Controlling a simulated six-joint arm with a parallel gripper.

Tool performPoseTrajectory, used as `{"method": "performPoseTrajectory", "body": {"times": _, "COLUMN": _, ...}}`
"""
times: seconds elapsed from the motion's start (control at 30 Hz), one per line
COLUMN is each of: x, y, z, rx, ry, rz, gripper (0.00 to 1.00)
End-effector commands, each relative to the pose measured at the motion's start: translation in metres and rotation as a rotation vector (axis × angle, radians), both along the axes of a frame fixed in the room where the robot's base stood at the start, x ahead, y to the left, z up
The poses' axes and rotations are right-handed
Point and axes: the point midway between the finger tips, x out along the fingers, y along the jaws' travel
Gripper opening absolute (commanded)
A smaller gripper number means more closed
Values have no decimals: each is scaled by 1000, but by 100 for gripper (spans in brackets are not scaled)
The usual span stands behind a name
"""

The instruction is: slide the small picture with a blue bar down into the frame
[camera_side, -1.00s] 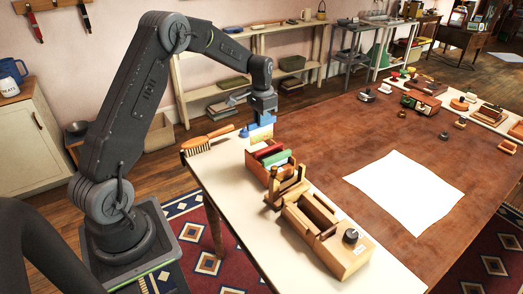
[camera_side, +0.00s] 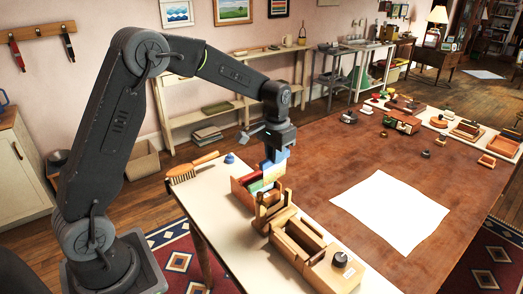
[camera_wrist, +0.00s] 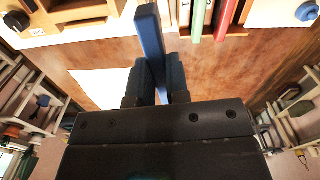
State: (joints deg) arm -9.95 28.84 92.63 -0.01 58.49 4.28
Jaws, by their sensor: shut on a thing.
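My gripper (camera_side: 274,152) is shut on the small picture's blue bar (camera_wrist: 150,40), which sticks up between the dark fingers in the wrist view. In the side view the picture (camera_side: 273,170) hangs below the fingers, pale blue above and yellowish lower down. It is above the open box (camera_side: 240,196) that holds red and green slabs; whether its lower edge touches anything is unclear. A wooden frame-like holder (camera_side: 268,209) stands just in front of that box. The inside of its opening is hard to make out.
A slotted wooden box (camera_side: 318,262) with a black knob (camera_side: 340,259) stands nearer on the pale table. A brush (camera_side: 187,170) and a small blue knob (camera_side: 230,158) lie at the far end. A white sheet (camera_side: 390,212) lies on the brown table.

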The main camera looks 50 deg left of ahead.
Motion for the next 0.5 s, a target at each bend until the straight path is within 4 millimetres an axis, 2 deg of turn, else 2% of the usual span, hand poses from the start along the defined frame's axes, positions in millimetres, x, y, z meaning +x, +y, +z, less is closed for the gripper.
{"method": "performPoseTrajectory", "body": {"times": 0.03, "x": -2, "y": -8, "z": 2, "rx": 0, "ry": 0, "rz": 2, "gripper": 0}}
{"method": "performPoseTrajectory", "body": {"times": 0.13, "x": -4, "y": -16, "z": 5, "rx": 0, "ry": 0, "rz": 10, "gripper": 0}}
{"method": "performPoseTrajectory", "body": {"times": 0.5, "x": -5, "y": -16, "z": 3, "rx": 0, "ry": 1, "rz": 13, "gripper": 0}}
